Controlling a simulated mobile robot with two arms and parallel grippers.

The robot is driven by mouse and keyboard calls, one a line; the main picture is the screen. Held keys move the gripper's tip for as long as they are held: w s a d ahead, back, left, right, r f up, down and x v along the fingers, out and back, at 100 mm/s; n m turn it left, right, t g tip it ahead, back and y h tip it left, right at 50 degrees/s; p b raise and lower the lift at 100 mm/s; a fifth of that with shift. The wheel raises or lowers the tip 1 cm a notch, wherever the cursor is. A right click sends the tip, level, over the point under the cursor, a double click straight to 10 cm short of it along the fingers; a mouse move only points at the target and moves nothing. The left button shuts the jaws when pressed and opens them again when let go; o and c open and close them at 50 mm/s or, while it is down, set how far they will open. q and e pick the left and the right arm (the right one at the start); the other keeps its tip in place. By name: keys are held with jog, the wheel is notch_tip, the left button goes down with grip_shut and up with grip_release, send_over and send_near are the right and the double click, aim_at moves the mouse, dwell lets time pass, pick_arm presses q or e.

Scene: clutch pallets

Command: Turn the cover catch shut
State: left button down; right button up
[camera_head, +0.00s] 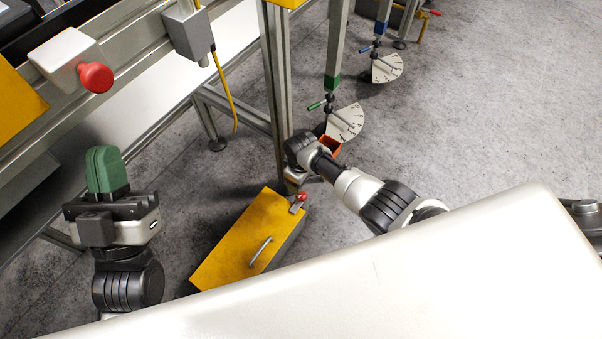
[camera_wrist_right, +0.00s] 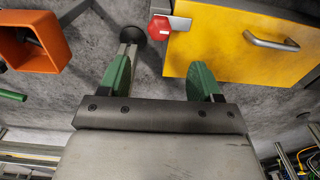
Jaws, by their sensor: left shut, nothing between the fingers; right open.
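The yellow cover (camera_head: 240,243) is a low box-like panel near the floor with a metal handle (camera_head: 260,251). At its upper right corner is a catch with a red knob (camera_head: 301,197) on a small grey plate. In the right wrist view the red knob (camera_wrist_right: 159,28) sits at the corner of the cover (camera_wrist_right: 235,45), beyond the fingertips and between their lines. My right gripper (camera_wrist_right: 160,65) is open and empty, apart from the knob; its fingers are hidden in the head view. My left gripper (camera_head: 107,168) is shut and empty, its green fingers together, away from the cover.
A metal post (camera_head: 277,95) stands close behind the cover's catch corner. An orange open box (camera_head: 330,146) and a fan-shaped dial (camera_head: 346,122) are beyond my right arm. A frame with a red button (camera_head: 95,77) stands at upper left. Floor at right is clear.

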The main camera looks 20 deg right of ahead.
pick_arm(q)
jog(key=shift+w+f+g+y, duration=0.4)
jog(key=shift+w+f+g, duration=0.3)
jog(key=shift+g, duration=0.1)
